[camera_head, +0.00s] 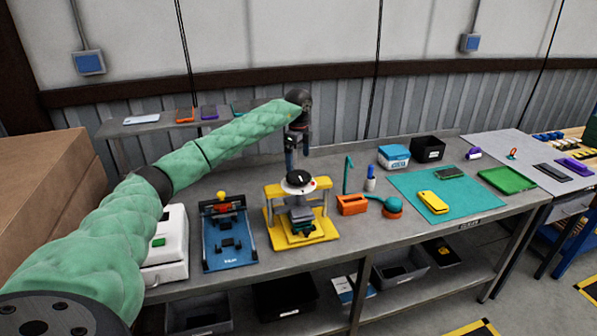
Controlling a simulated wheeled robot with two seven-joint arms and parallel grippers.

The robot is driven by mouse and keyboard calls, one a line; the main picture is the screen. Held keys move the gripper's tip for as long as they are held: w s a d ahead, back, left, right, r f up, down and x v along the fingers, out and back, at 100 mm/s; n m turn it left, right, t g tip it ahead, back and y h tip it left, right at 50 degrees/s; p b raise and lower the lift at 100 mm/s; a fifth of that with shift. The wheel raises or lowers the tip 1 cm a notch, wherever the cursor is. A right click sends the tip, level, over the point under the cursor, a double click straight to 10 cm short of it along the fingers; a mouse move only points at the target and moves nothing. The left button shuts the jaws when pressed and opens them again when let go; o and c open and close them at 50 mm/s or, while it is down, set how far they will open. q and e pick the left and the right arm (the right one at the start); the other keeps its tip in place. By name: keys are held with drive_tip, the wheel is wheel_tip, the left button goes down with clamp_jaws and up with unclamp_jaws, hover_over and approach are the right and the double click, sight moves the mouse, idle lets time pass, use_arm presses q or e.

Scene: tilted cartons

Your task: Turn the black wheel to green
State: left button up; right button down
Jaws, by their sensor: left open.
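The black wheel (299,178) is a small dark knob on a round white dial, on top of a yellow stand (274,215) on the grey workbench. A red mark shows at the dial's right edge; I cannot make out a green mark on it. My left gripper (290,166) comes down from above, just over the dial and slightly left of the wheel. It is open, and I cannot tell whether it touches the wheel. My right gripper is out of view.
A blue fixture (229,258) stands left of the yellow stand. An orange block (352,204) and a green upright tool (348,172) stand close to its right. A teal mat (464,205) with a yellow phone (433,202) lies further right. Cardboard boxes (45,190) are at far left.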

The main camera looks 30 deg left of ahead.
sight(298, 174)
use_arm(q)
drive_tip(key=shift+f+p, duration=0.65)
drive_tip(key=shift+f, duration=0.2)
wheel_tip(298, 174, down, 4)
drive_tip(key=shift+r+p, duration=0.25)
drive_tip(key=shift+p, duration=0.65)
drive_tip(key=shift+f, duration=0.8)
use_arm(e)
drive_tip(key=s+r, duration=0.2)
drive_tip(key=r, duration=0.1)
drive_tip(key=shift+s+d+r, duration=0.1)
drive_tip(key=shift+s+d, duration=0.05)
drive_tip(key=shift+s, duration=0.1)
use_arm(q)
drive_tip(key=shift+c, duration=0.2)
drive_tip(key=c, duration=1)
drive_tip(key=shift+o, duration=0.2)
